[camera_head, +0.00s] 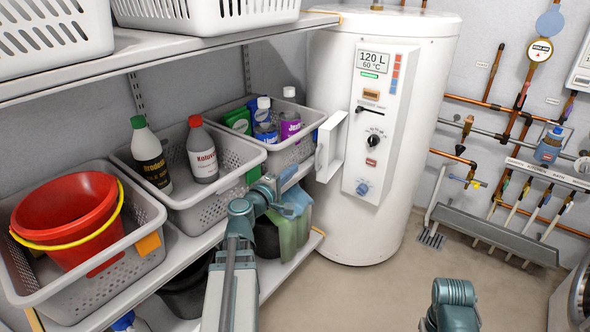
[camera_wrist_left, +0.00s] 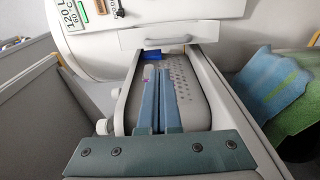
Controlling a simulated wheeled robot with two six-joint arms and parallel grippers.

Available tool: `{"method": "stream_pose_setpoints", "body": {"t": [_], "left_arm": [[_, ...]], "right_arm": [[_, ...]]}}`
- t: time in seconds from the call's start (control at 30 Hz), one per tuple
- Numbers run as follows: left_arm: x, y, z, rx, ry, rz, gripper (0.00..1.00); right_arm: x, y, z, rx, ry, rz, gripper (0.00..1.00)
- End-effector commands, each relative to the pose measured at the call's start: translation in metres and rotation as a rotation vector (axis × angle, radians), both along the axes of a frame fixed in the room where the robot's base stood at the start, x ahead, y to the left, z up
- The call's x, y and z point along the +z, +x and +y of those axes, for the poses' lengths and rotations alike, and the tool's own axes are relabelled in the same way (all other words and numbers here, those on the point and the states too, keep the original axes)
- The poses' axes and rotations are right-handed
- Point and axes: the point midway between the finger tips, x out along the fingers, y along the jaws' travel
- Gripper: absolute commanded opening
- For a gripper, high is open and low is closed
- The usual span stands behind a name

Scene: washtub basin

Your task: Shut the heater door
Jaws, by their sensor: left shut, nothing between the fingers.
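The water heater (camera_head: 385,230) is a tall white cylinder with a control panel. Its small white door (camera_head: 331,145) stands open, swung out from the panel's left side. In the left wrist view a white piece with a grey handle (camera_wrist_left: 155,38), apparently the door, lies ahead of the fingertips. My left gripper (camera_head: 289,178) is shut and empty beside the shelf, left of and slightly below the door, apparently apart from it. Its two blue fingers lie together in the left wrist view (camera_wrist_left: 158,72).
Shelves on the left hold grey baskets with bottles (camera_head: 203,150) and a red bucket (camera_head: 65,217). Green and blue cloths (camera_head: 290,228) hang near my left gripper. Pipes (camera_head: 480,110) line the right wall. Floor is free before the heater. Part of my right arm (camera_head: 450,305) shows.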

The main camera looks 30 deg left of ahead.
Motion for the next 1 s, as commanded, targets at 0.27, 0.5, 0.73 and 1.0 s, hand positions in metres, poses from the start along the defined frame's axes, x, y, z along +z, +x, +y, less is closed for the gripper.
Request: {"method": "stream_pose_setpoints", "body": {"t": [0.27,0.5,0.73,1.0], "left_arm": [[0.0,0.053,0.002,-0.004,0.001,0.001,0.0],[0.0,0.079,0.001,-0.003,0.001,0.001,0.0],[0.0,0.085,0.0,-0.002,0.001,0.001,0.0],[0.0,0.085,0.0,-0.002,0.001,0.001,0.0]], "right_arm": [[0.0,0.0,0.0,0.0,0.0,0.0,0.5],[0.0,0.0,0.0,0.0,0.0,0.0,0.5],[0.0,0.0,0.0,0.0,0.0,0.0,0.5],[0.0,0.0,0.0,0.0,0.0,0.0,0.5]]}}
